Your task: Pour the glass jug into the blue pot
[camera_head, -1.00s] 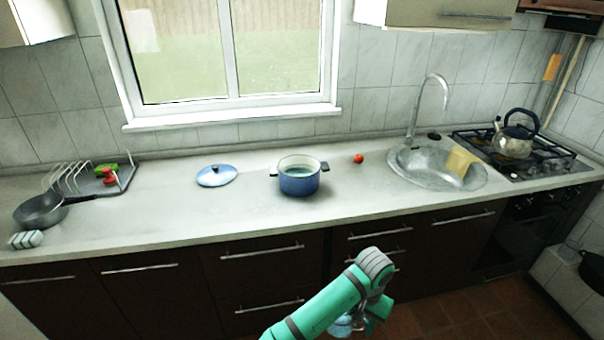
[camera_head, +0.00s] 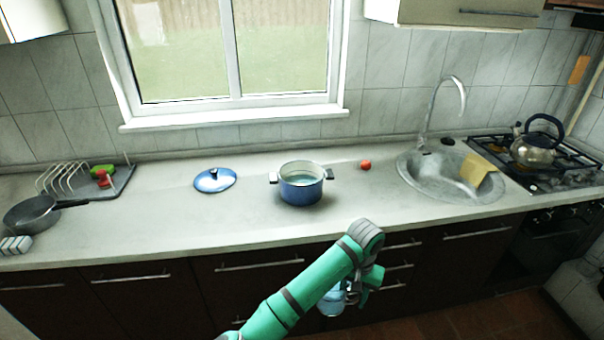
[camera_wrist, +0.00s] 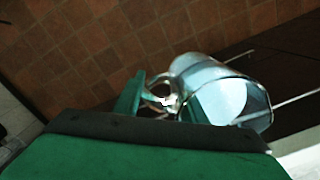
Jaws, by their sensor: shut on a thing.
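The blue pot (camera_head: 301,187) stands uncovered on the counter, with pale liquid visible inside. Its blue lid (camera_head: 215,180) lies on the counter to its left. My gripper (camera_wrist: 160,98) is shut on the handle of the glass jug (camera_wrist: 225,92), which holds a bluish liquid. In the head view the jug (camera_head: 331,301) is partly hidden by my arm. It hangs in front of the cabinet fronts, below and to the right of the pot in the picture. The jug is apart from the pot.
A small red object (camera_head: 365,164) lies right of the pot, before the sink (camera_head: 450,180) with its yellow cloth (camera_head: 477,170). A kettle (camera_head: 536,148) stands on the stove. A pan (camera_head: 32,214) and a dish rack (camera_head: 62,180) are at left. The counter's front edge (camera_head: 280,238) lies between jug and pot.

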